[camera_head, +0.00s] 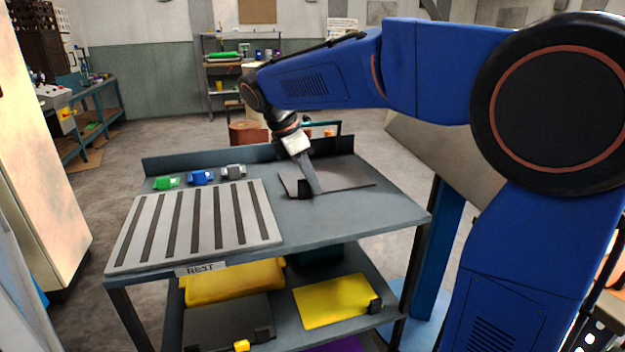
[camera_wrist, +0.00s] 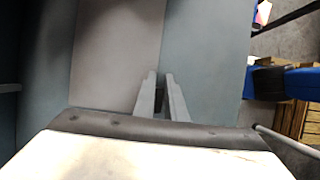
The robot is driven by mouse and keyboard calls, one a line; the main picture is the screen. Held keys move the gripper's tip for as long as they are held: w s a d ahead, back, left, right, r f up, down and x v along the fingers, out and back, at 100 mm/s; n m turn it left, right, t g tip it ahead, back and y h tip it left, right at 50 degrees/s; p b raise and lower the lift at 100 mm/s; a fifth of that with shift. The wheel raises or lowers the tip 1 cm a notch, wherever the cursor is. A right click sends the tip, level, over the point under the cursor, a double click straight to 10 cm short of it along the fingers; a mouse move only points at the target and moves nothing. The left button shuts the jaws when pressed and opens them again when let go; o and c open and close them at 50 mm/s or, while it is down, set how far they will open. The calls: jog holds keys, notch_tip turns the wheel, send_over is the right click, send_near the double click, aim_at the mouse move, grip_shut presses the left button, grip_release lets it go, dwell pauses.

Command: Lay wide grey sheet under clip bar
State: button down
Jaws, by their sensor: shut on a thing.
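A wide dark grey sheet (camera_head: 345,174) lies flat, or nearly flat, on the right half of the table top. It also shows as a brownish-grey panel in the wrist view (camera_wrist: 116,50). My gripper (camera_head: 305,190) reaches down to the sheet's front left edge and is shut on a small black tab (camera_head: 303,187) there. In the wrist view my gripper's fingers (camera_wrist: 163,92) are close together over the sheet's right edge, and the tab between them is mostly hidden. I cannot pick out the clip bar with certainty in either view.
A slotted light plate (camera_head: 194,226) with a REST label (camera_head: 200,268) fills the table's left side. Green (camera_head: 166,182), blue (camera_head: 201,177) and grey (camera_head: 233,171) blocks stand behind it. The lower shelf holds a yellow sheet (camera_head: 332,302). Table top before the grey sheet is clear.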

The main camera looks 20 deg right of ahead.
jog(key=c, duration=1.7)
grip_release()
